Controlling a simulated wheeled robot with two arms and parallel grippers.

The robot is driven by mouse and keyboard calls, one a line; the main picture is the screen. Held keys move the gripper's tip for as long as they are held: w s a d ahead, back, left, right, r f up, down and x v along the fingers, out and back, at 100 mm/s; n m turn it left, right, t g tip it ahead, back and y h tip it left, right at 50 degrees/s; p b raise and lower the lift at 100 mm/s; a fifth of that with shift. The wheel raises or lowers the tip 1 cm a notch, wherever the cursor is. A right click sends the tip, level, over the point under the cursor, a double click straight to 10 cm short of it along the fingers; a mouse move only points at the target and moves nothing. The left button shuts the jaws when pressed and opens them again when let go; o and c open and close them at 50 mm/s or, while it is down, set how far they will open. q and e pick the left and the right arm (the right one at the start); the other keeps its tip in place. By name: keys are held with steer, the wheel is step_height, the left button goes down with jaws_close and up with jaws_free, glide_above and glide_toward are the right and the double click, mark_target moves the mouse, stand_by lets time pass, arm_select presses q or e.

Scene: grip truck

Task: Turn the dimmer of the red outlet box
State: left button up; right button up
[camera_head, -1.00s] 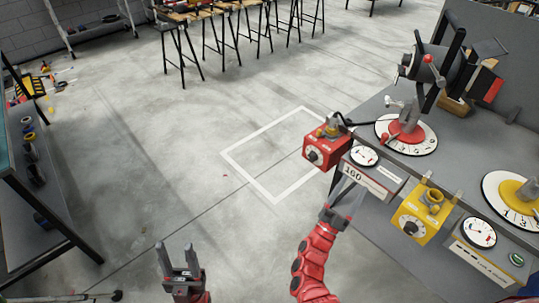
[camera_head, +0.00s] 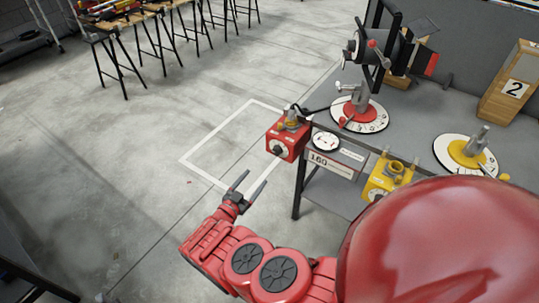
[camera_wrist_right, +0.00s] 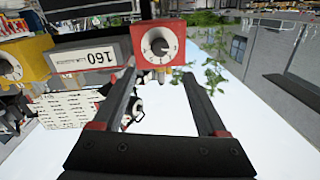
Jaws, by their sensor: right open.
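The red outlet box (camera_head: 283,142) sits at the left front corner of the grey bench, with its round dimmer dial on the front face. My right gripper (camera_head: 247,187) is open and empty, a little below and left of the box, apart from it. In the right wrist view the red box (camera_wrist_right: 158,45) appears beyond the fingertips, with its dimmer dial (camera_wrist_right: 157,46) between the lines of the two open fingers (camera_wrist_right: 160,104). The wrist picture looks upside down. My left gripper is not in view.
A yellow outlet box (camera_head: 388,180) is right of the red one, with a 160 label (camera_head: 330,163) and a gauge (camera_head: 326,142) between. A red turntable (camera_head: 360,114) with a lamp stands behind. The floor (camera_head: 120,190) at left is clear.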

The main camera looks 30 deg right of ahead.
mark_target(276, 153)
steer(key=b+x, duration=0.3)
steer(key=x, duration=0.9)
steer(key=shift+w+d+f, duration=0.1)
steer(key=shift+d+f, duration=0.05)
steer(key=shift+f, duration=0.05)
steer(key=shift+w+d+r, duration=0.2)
steer(key=shift+w+d, duration=0.1)
steer(key=shift+d, duration=0.3)
jaws_close()
